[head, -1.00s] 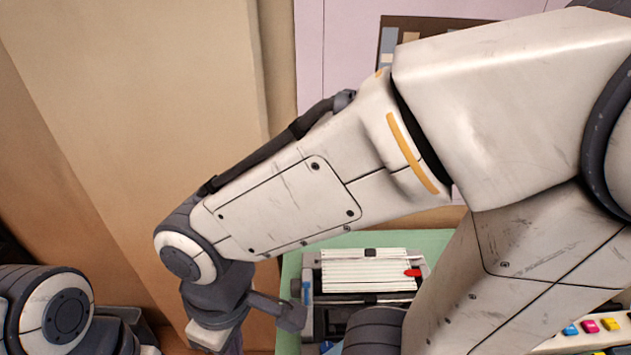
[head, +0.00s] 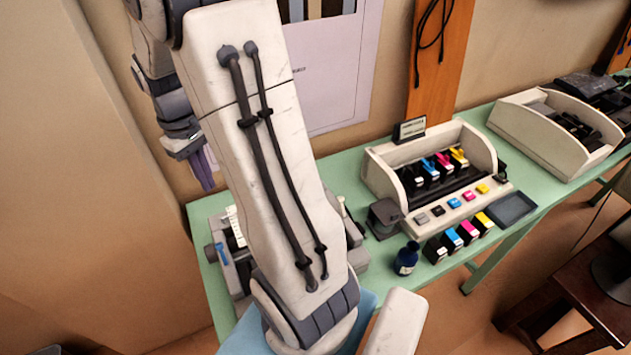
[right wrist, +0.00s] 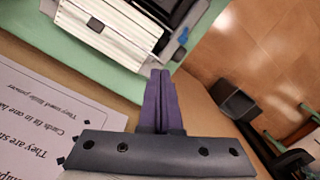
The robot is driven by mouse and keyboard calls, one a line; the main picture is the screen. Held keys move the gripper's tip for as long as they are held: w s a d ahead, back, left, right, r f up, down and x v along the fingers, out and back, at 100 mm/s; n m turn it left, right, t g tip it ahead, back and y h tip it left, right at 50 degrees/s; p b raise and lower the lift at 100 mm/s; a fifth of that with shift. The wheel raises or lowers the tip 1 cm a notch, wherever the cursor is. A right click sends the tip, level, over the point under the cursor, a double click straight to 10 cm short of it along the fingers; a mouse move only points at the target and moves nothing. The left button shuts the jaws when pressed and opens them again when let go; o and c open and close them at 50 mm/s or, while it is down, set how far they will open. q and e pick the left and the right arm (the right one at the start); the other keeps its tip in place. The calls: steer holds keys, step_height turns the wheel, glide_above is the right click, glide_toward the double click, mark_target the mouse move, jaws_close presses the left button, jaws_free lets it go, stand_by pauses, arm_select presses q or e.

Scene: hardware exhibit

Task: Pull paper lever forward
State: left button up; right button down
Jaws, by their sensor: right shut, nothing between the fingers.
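A machine with a white ribbed top (head: 236,226), like a typewriter, stands on the green bench, mostly hidden behind my right arm. A small blue part (head: 221,254) sticks out at its left side; I cannot tell whether it is the paper lever. The right wrist view shows the machine's ribbed top (right wrist: 112,30) and a blue part (right wrist: 183,37) at its end. My right gripper (head: 207,184) has purple fingers pressed together and empty, by the wall beyond the machine. In its wrist view the fingers (right wrist: 159,76) point toward the machine, apart from it. My left gripper is out of view.
A printer (head: 390,165) with coloured cartridges stands right of the machine, with a dark bottle (head: 407,258) in front. A beige open-topped machine (head: 535,130) stands further right. A printed sheet (right wrist: 35,115) hangs close to my right gripper.

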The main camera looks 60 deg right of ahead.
mark_target(342, 206)
steer(key=s+d+f+m, duration=0.2)
steer(key=s+d, duration=0.2)
steer(key=d, duration=0.4)
steer(key=s+d+f+m, duration=0.2)
steer(key=s+d, duration=0.3)
steer(key=d, duration=0.4)
steer(key=s+d+f+m+g+y+b, duration=0.1)
steer(key=s+d+f, duration=0.1)
steer(key=s+d, duration=0.3)
steer(key=d, duration=0.3)
steer(key=shift+d+f+m, duration=0.25)
steer(key=shift+f+m, duration=0.15)
steer(key=f, duration=0.3)
steer(key=s+f+p, duration=0.1)
steer(key=f, duration=0.2)
steer(key=a+f+p, duration=0.1)
steer(key=f, duration=0.2)
steer(key=shift+s, duration=0.3)
steer(key=shift+s+a+r+p, duration=0.3)
steer(key=shift+s+a+p, duration=0.1)
steer(key=shift+s+p, duration=0.15)
steer(key=shift+s+a+r+p, duration=0.25)
steer(key=shift+s+a+p, duration=0.15)
steer(key=shift+s, duration=0.15)
steer(key=shift+s+a, duration=0.25)
steer(key=shift+s, duration=0.1)
steer(key=shift+r, duration=0.1)
